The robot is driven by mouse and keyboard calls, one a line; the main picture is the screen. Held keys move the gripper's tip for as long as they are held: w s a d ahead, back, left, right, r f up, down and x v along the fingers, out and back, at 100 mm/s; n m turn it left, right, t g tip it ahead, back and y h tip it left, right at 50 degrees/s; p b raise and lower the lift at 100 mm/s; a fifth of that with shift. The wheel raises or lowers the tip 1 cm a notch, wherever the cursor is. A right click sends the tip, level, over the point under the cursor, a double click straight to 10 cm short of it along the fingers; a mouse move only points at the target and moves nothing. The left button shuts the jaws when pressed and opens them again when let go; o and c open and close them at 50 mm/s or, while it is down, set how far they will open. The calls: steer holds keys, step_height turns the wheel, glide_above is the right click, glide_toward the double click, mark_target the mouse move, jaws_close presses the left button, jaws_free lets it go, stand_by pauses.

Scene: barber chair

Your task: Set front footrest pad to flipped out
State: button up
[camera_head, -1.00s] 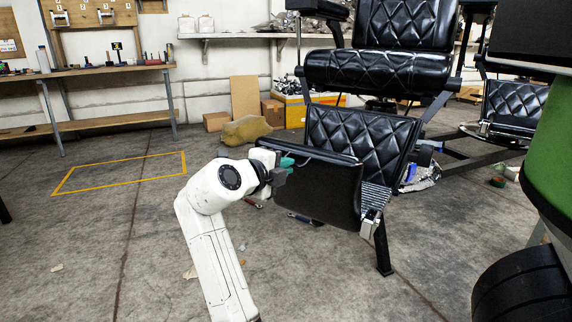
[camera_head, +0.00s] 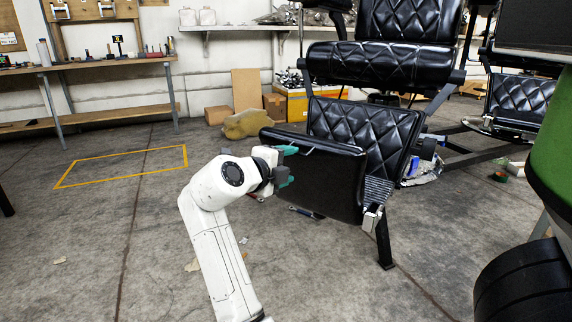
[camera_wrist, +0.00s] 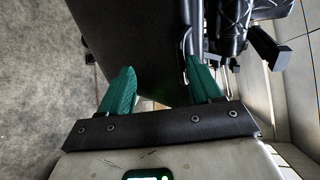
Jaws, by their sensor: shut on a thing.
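The front footrest pad (camera_head: 325,182) is a dark panel hanging in front of the black quilted leg rest (camera_head: 365,130) of the barber chair, tilted outward. A thin metal handle (camera_head: 325,148) runs near its upper edge, and it also shows in the wrist view (camera_wrist: 184,45). My gripper (camera_head: 285,167) is at the left edge of the pad, its two green fingers spread apart and shut on it. In the wrist view my gripper (camera_wrist: 160,88) has the pad (camera_wrist: 140,45) between and beyond its fingers; the exact contact is hard to see.
A ribbed metal step (camera_head: 377,190) and a chair leg (camera_head: 384,245) are right of the pad. A green cylinder with black parts (camera_head: 550,170) stands close at the right. A workbench (camera_head: 90,70) is at the back left.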

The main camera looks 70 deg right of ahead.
steer(key=p+v, duration=0.3)
steer(key=v, duration=0.7)
steer(key=shift+w+a, duration=0.1)
steer(key=shift+a, duration=0.25)
steer(key=shift+c, duration=0.3)
steer(key=shift+r, duration=0.1)
steer(key=s+a+f+n+t+y+p, duration=0.1)
steer(key=a+f+n+t+y, duration=0.2)
steer(key=f+n, duration=0.7)
steer(key=s+a+f+n+t+y+p, duration=0.1)
steer(key=a+f+n+t+y, duration=0.15)
steer(key=f+n, duration=0.75)
steer(key=s+a+f+n+y, duration=0.9)
steer(key=s+a+f+n, duration=0.2)
steer(key=a+f+n, duration=0.45)
step_height(320, 180, up, 39)
steer(key=a+n+p, duration=0.1)
steer(key=n+p, duration=0.2)
steer(key=p, duration=3.5)
steer(key=shift+s+g+p, duration=0.3)
steer(key=shift+s+g, duration=0.15)
